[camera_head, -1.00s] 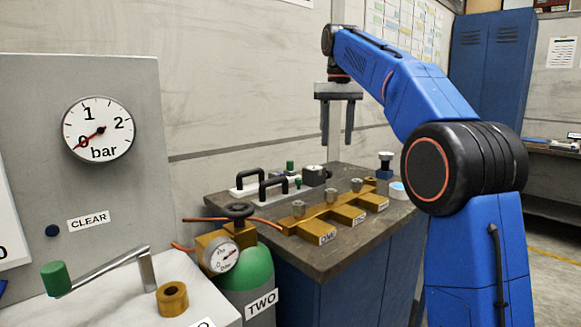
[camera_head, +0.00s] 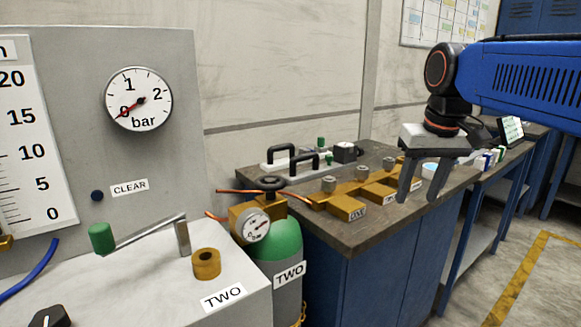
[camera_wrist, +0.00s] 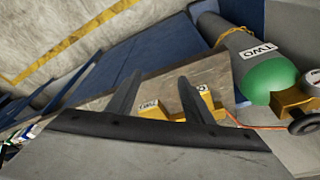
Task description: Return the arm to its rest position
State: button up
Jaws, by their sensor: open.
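My gripper (camera_head: 420,180) hangs from the blue arm at the right of the head view, its two dark fingers pointing down. The fingers are apart with nothing between them. It appears in front of the right part of the dark workbench top (camera_head: 350,232). In the wrist view the two fingers of my gripper (camera_wrist: 158,92) stand apart, with the bench and brass valve blocks (camera_wrist: 204,104) beyond them.
A green-topped cylinder (camera_head: 283,243) labelled TWO stands left of the bench. A grey panel with a bar gauge (camera_head: 138,99) and a green-handled lever (camera_head: 102,238) are at the left. Open floor with a yellow line (camera_head: 515,280) lies at the right.

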jog(key=s+d+f+t, duration=0.1)
jog(key=s+f+t, duration=0.1)
jog(key=s+f, duration=1.6)
notch_tip(320, 180, down, 4)
jog(key=shift+d+f, duration=0.1)
jog(key=shift+d, duration=0.3)
dwell(0.4)
